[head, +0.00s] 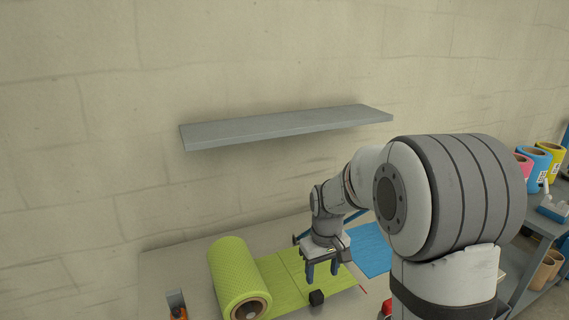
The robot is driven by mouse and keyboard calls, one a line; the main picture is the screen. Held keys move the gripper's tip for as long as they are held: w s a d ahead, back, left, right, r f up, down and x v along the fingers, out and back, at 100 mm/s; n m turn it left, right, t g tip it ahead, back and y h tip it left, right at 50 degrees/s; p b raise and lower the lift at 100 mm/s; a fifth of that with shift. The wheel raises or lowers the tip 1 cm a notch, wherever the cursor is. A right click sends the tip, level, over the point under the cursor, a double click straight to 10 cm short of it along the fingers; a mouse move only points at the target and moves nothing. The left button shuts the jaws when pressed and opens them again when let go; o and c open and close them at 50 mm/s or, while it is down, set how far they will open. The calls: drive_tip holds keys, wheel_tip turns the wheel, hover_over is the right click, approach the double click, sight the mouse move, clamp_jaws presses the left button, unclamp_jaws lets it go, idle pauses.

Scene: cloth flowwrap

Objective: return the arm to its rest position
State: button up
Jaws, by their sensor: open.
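My arm reaches from the right of the head view over the workbench. My gripper (322,272) points down with its two dark blue fingers apart and nothing visible between them. It is above the green sheet (284,275), near a small black block (316,298). I cannot tell how high the fingertips are above the sheet. My own arm hides part of the bench on the right.
A green roll (238,275) lies on the workbench (160,268) at the left, beside the sheet. A blue sheet (366,248) lies behind the gripper. A grey wall shelf (285,125) is empty. Coloured rolls (536,160) stand on a cart at the far right.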

drive_tip(key=s+d+r+m+t, duration=0.1)
drive_tip(key=s+r, duration=0.3)
drive_tip(key=s, duration=0.6)
drive_tip(key=s+d+r+m+t, duration=0.1)
drive_tip(key=s+r, duration=0.4)
drive_tip(key=s, duration=0.6)
drive_tip(key=shift+s+d+m+t, duration=0.2)
drive_tip(key=shift+d+m+t, duration=0.1)
drive_tip(key=shift+d+m, duration=0.6)
drive_tip(key=shift+a, duration=0.1)
drive_tip(key=shift+c, duration=0.5)
